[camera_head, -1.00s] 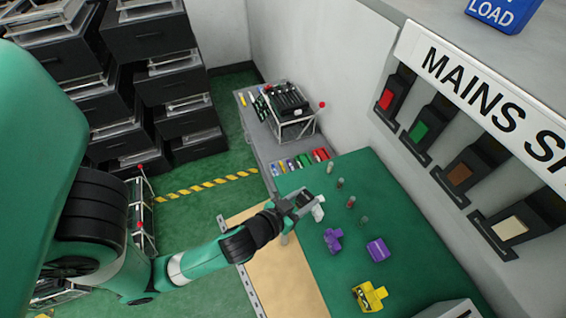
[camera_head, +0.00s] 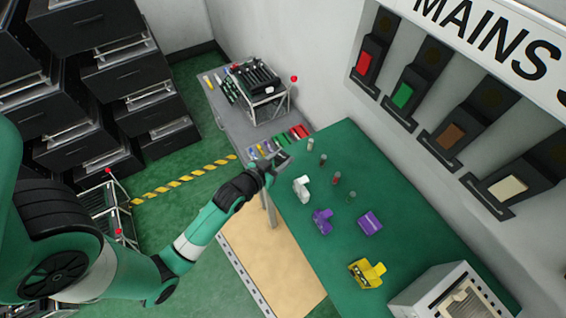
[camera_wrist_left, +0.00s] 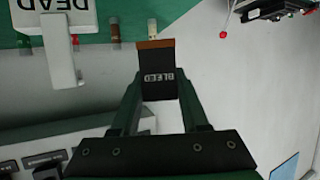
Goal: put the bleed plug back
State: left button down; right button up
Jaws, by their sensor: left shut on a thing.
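My left gripper (camera_head: 281,160) is shut on the bleed plug (camera_wrist_left: 158,78), a black block lettered BLEED with a copper-brown edge. The lettering appears upside down in the left wrist view. The plug is a small dark shape (camera_head: 285,157) in the head view, near the far left edge of the green bench top. A white fixture lettered DEAD (camera_wrist_left: 62,50) is to its left in the left wrist view. A short pale post (camera_wrist_left: 152,27) appears just beyond the plug's brown edge; I cannot tell whether they touch. My right gripper is not in view.
Several short posts (camera_head: 335,179) stand in a row on the green bench top (camera_head: 410,235). The white fixture (camera_head: 301,188), purple pieces (camera_head: 322,221) and a yellow piece (camera_head: 367,273) stand nearer. A wall panel has coloured levers (camera_head: 403,95). A wire rack (camera_head: 262,85) stands beyond.

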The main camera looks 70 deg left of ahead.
aim_at(283, 157)
pick_arm(q)
jog(key=a+f, duration=0.1)
jog(key=f, duration=0.1)
jog(key=w+a+f+b, duration=0.1)
jog(key=shift+a+f, duration=0.1)
jog(key=shift+f, duration=0.25)
jog(key=shift+w+a+f, duration=0.15)
jog(key=shift+w+a, duration=0.05)
jog(key=shift+a, duration=0.05)
jog(key=shift+a+f, duration=0.1)
jog(key=shift+f, duration=0.2)
notch_tip(283, 157, down, 3)
jog(key=shift+w+f+b, duration=0.1)
jog(key=shift+b, duration=0.75)
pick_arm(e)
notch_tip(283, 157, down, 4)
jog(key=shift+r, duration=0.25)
pick_arm(q)
jog(key=shift+c, duration=2.1)
grip_release()
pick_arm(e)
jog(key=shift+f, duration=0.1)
